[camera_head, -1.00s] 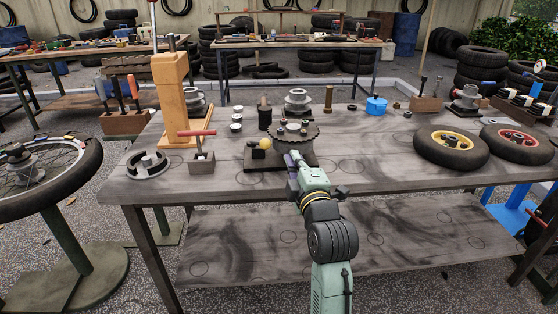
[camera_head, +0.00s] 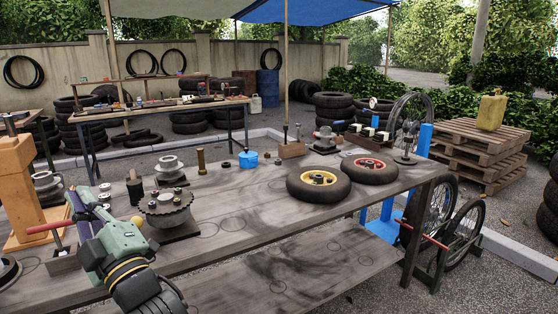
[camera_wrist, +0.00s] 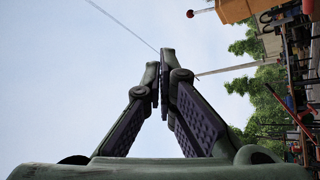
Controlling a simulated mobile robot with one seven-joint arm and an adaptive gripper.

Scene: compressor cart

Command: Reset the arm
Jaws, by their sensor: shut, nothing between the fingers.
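My gripper (camera_head: 80,205) is at the lower left of the head view, over the near left part of the grey workbench (camera_head: 255,220). In the wrist view its fingers (camera_wrist: 162,72) meet at the tips with nothing between them. Behind them is mostly sky, with bench items at the right edge of that view. My green arm reaches up from the bottom of the head view and hides part of the bench's near edge.
A red-handled tool block (camera_head: 62,259) and an orange wooden post (camera_head: 18,190) stand left of my gripper. A toothed sprocket stack (camera_head: 165,208) stands to its right. Wheels with yellow (camera_head: 319,184) and red (camera_head: 370,170) hubs lie farther right. The middle front of the bench is clear.

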